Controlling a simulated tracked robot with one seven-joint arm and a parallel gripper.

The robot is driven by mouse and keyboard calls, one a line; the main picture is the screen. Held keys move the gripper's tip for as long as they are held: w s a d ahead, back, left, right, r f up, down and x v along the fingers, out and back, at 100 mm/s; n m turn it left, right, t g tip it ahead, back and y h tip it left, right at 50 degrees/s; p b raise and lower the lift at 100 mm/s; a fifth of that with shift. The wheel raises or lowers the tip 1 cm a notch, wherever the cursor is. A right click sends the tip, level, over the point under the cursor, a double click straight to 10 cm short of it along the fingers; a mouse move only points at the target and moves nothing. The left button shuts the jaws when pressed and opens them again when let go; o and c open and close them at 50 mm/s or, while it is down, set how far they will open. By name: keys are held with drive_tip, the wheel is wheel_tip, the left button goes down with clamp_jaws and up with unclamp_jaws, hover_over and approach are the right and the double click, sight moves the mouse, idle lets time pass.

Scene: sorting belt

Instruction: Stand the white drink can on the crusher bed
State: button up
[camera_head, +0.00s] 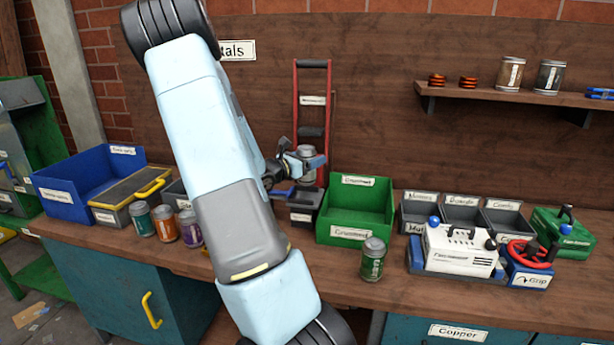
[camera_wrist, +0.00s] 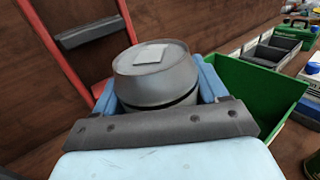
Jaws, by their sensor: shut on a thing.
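My gripper (camera_head: 305,163) is shut on a pale can (camera_head: 307,151), which I take to be the white drink can. In the wrist view its grey top (camera_wrist: 150,62) faces the camera, with a light square patch on it; blue fingers (camera_wrist: 212,85) clasp its sides. The can crusher (camera_head: 313,85) is a tall red frame with dark crossbars against the back wall. Its dark base (camera_head: 303,205) is below the can. The can looks about upright. The fingers hide part of it, and I cannot tell whether its bottom touches the bed.
A green bin (camera_head: 355,210) stands right of the crusher, with a green can (camera_head: 373,260) in front. Teal (camera_head: 142,219), orange (camera_head: 164,226) and purple (camera_head: 189,229) cans stand at left, near a blue bin (camera_head: 68,190). Small grey trays (camera_head: 462,215) and a white machine (camera_head: 458,253) are at right.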

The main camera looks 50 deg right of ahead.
drive_tip(key=shift+w+d+f, duration=0.4)
drive_tip(key=shift+w+f, duration=0.1)
drive_tip(key=shift+f, duration=0.75)
drive_tip(key=shift+w+d+f, duration=0.4)
drive_tip(key=shift+w+f, duration=0.05)
drive_tip(key=shift+f, duration=0.85)
drive_tip(key=shift+w+d+f, duration=0.4)
drive_tip(key=shift+w+f, duration=0.1)
drive_tip(key=shift+f, duration=0.75)
drive_tip(key=o, duration=1)
drive_tip(key=shift+f, duration=0.1)
